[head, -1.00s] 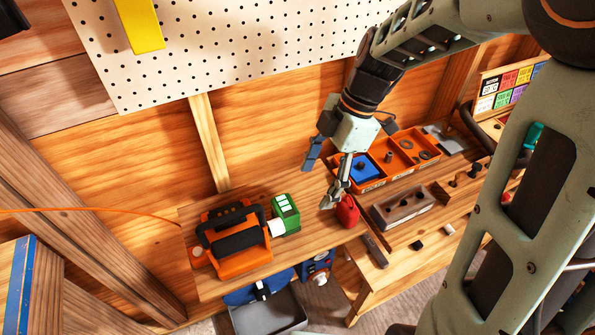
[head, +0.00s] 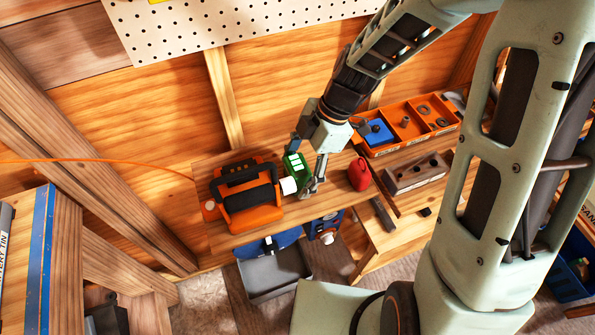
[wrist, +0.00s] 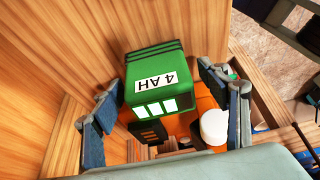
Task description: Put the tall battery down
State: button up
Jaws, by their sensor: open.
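A green battery (head: 296,165) with white bars and a "4 AH" label stands on the wooden bench (head: 335,170), just right of an orange device with a dark handle (head: 248,200). It also shows in the wrist view (wrist: 152,78), between the two fingers. My gripper (head: 304,166) is open at the battery, with one finger on each side. In the wrist view my gripper (wrist: 160,108) shows gaps beside the battery, and I cannot tell whether either finger touches it. The battery's lower part is partly hidden in the head view.
A white round part (head: 288,186) sits between the battery and the orange device. A red can (head: 359,175) stands to the right, before a grey block with holes (head: 416,173) and an orange parts tray (head: 405,128). A grey bin (head: 273,272) is below the bench edge.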

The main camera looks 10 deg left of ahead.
jog(key=shift+f, duration=0.2)
jog(key=c, duration=1.5)
jog(key=shift+r, duration=0.1)
jog(key=shift+c, duration=1.2)
